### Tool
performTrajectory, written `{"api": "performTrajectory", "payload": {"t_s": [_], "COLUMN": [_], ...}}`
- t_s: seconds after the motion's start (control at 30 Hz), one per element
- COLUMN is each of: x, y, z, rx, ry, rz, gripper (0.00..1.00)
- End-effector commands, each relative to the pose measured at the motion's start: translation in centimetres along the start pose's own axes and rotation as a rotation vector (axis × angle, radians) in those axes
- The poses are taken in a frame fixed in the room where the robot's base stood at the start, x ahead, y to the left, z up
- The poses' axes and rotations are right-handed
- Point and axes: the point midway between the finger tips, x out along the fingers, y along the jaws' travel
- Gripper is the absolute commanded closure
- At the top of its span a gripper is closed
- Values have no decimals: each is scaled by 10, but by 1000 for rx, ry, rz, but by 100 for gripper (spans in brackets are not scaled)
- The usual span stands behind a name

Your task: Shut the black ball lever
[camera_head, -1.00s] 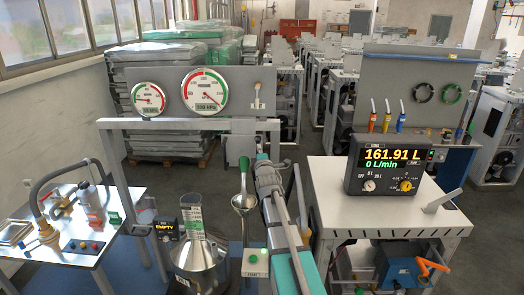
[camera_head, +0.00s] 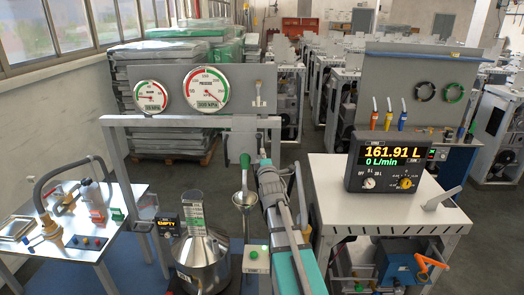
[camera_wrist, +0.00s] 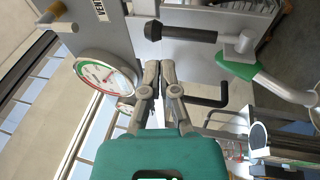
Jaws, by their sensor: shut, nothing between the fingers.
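A lever with a long black grip ending in a black knob (camera_wrist: 180,34) shows in the wrist view, at the top middle, joined to a pale pivot. It looks like the black ball lever; I cannot pick it out in the head view. My gripper (camera_wrist: 160,66) is shut and empty, its fingertips below the grip in the picture and apart from it there; the gap in depth is unclear. In the head view my gripper is hidden or too small to make out near the dispenser column.
A green handle (camera_wrist: 237,67) and a black bent rod (camera_wrist: 208,102) lie right of my fingers in the wrist view. The large pressure gauge (camera_head: 208,90) is on the grey panel. A white table (camera_head: 400,190) is right.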

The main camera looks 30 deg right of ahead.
Motion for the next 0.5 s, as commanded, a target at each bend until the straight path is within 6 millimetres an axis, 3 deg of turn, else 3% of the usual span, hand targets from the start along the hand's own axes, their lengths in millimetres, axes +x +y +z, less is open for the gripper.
{"api": "performTrajectory", "payload": {"t_s": [0.03, 0.2, 0.5], "x": [-14, -42, -73], "y": [3, 10, 17], "z": [0, 0, 1], "rx": [0, -1, -1], "ry": [0, 0, -1], "rz": [0, 0, 0], "gripper": [100, 100, 100]}}
